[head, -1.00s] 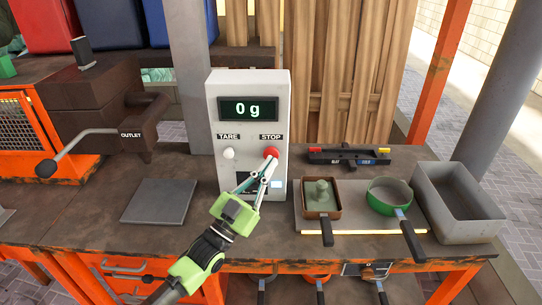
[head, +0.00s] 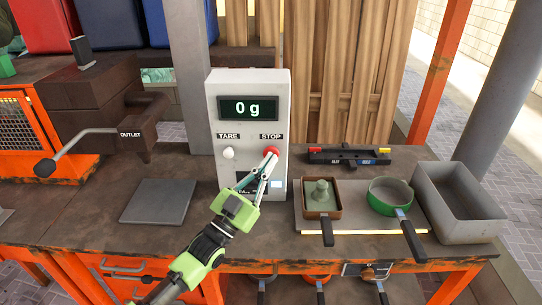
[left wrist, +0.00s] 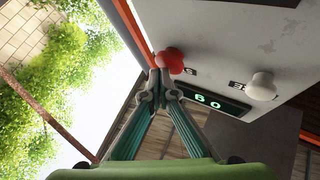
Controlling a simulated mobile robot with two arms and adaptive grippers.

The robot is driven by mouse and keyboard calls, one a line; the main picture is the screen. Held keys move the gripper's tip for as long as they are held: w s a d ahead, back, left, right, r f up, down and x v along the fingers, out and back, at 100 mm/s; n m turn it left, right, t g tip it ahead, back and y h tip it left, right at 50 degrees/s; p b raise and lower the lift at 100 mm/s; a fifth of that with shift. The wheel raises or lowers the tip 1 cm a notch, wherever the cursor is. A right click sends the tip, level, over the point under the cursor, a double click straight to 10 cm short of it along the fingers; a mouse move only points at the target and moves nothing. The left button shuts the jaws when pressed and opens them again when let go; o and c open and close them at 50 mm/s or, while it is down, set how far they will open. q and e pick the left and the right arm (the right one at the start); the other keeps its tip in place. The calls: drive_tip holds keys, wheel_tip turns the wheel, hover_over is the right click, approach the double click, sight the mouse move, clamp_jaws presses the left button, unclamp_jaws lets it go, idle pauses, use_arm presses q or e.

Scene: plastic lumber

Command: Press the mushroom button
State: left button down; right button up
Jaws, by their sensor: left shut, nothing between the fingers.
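The red mushroom button (head: 271,151) sits under the STOP label on the front of the white control box (head: 248,85). My left gripper (head: 270,160) is shut and empty, with its fingertips at the lower part of the red button, partly covering it in the head view. In the left wrist view the red button (left wrist: 170,60) is just beyond the closed fingertips (left wrist: 159,76). I cannot tell whether they touch it or whether it is pushed in. My right gripper is not in view.
A white knob (head: 228,153) sits under TARE, left of the red button. The display (head: 248,108) reads 0 g. A dark plate (head: 158,201) lies left of the box. Moulds (head: 390,190) and a grey bin (head: 462,205) stand on the right.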

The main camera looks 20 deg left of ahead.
use_arm(q)
drive_tip(key=shift+w+a, duration=0.1)
drive_tip(key=shift+w, duration=0.25)
idle(0.3)
drive_tip(key=shift+s, duration=0.15)
drive_tip(key=shift+s+d+p, duration=0.3)
drive_tip(key=shift+s+p, duration=0.05)
drive_tip(key=shift+s, duration=0.45)
drive_tip(key=s+p, duration=0.1)
drive_tip(key=s, duration=0.1)
drive_tip(key=s+d+p, duration=0.1)
drive_tip(key=s, duration=0.1)
drive_tip(key=shift+s+d, duration=0.15)
drive_tip(key=shift+s, duration=0.2)
idle(0.6)
